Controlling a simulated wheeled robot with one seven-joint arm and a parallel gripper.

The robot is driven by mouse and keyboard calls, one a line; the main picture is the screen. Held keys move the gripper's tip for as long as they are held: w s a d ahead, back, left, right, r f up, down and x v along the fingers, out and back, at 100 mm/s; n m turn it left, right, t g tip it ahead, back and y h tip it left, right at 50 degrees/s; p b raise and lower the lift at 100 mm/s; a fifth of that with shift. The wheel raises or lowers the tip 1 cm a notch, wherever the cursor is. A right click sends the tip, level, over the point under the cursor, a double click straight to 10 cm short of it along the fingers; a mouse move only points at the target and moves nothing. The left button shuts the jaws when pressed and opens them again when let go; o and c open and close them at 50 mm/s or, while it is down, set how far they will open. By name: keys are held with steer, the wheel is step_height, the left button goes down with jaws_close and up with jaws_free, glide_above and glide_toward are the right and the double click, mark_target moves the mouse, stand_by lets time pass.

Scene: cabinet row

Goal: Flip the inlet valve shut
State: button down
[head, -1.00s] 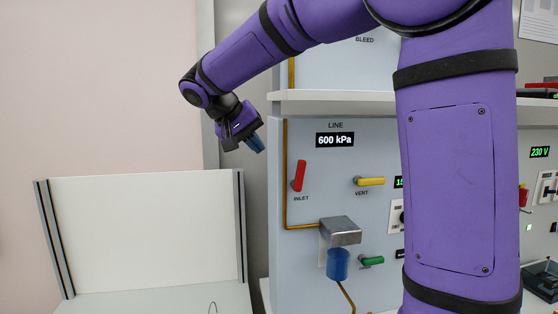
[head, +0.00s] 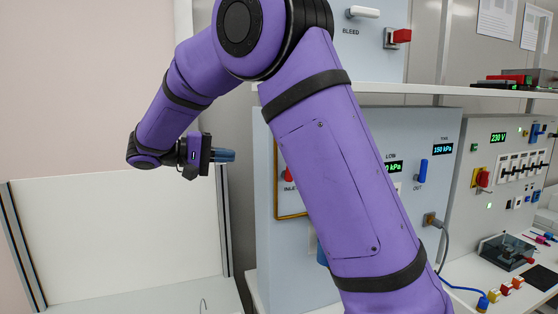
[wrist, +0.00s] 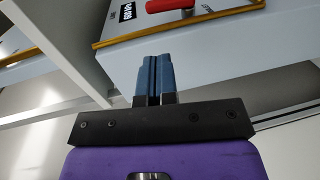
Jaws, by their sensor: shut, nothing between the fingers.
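The inlet valve's red handle (head: 288,174) is on the pale blue panel (head: 264,230) in the head view, mostly hidden behind my purple arm. In the wrist view the red handle (wrist: 170,5) shows at the top edge, cut off by the frame. My gripper (head: 232,155) is left of the panel, its blue fingers pointing right toward it, apart from the handle. In the wrist view the fingers (wrist: 155,60) are closed together and empty, with the panel's edge beyond their tips.
A shelf (head: 420,87) juts out above the panel. A low white board (head: 110,235) stands left. The space around the gripper is clear.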

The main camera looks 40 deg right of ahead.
steer(key=x, duration=1.4)
steer(key=shift+s+d+r, duration=0.1)
steer(key=shift+s+d, duration=0.05)
steer(key=shift+d, duration=0.2)
steer(key=shift+s+d+r, duration=0.1)
steer(key=shift+d+r, duration=0.05)
steer(key=shift+d, duration=0.25)
steer(key=shift+w+a, duration=0.1)
